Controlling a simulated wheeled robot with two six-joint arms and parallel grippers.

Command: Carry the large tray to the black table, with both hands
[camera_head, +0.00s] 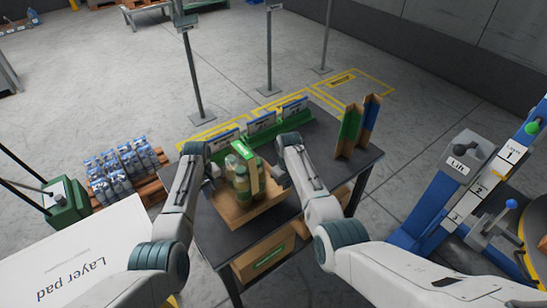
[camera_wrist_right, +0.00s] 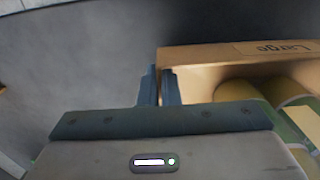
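The large tray (camera_head: 262,207) is a brown cardboard tray holding green bottles (camera_head: 242,184) and a green and brown divider. It is at the black table (camera_head: 226,240), in the middle of the head view; whether it rests on the top or hangs just above cannot be told. Its wall reads "Large" (camera_wrist_right: 225,52) in the right wrist view. My right gripper (camera_wrist_right: 159,85) has its two fingers close together on either side of the tray's side wall. My left gripper (camera_head: 213,174) is at the tray's left side, its fingers mostly hidden by the arm.
Upright cardboard dividers (camera_head: 357,127) stand on the table's right part. Small labelled signs (camera_head: 262,123) line its back edge. A cardboard box (camera_head: 262,259) sits below the front edge. A blue lift stand (camera_head: 447,185) is right, a white layer pad stack (camera_head: 85,262) left.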

